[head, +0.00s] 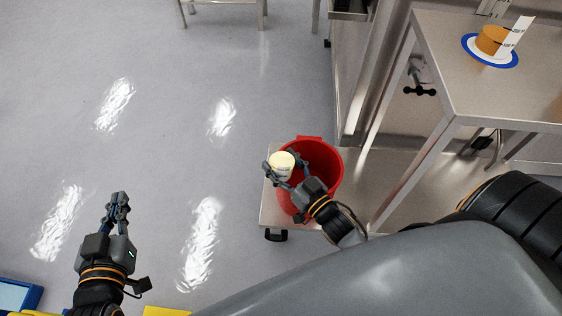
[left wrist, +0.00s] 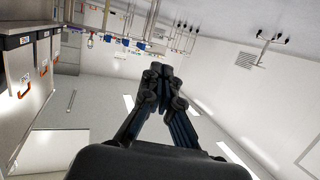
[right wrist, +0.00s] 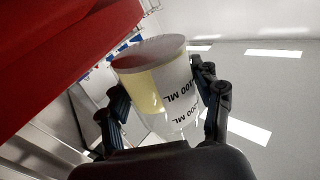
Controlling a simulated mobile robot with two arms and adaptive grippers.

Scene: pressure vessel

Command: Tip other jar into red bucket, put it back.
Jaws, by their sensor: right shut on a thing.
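The red bucket (head: 322,160) stands on a low metal shelf. My right gripper (head: 280,175) is shut on a jar (head: 282,164) with pale yellow contents, over the left rim side of the bucket. Another jar (head: 493,40), with orange contents, stands on a blue-rimmed white disc on the metal table. My left gripper (head: 117,203) is empty, its fingertips together, above the floor; it also shows in the left wrist view (left wrist: 158,75).
The metal table (head: 480,85) stands at the right. The low shelf (head: 275,208) carries the bucket. Open grey floor (head: 160,130) fills the left side. A blue bin (head: 18,295) and yellow edges show at the bottom left.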

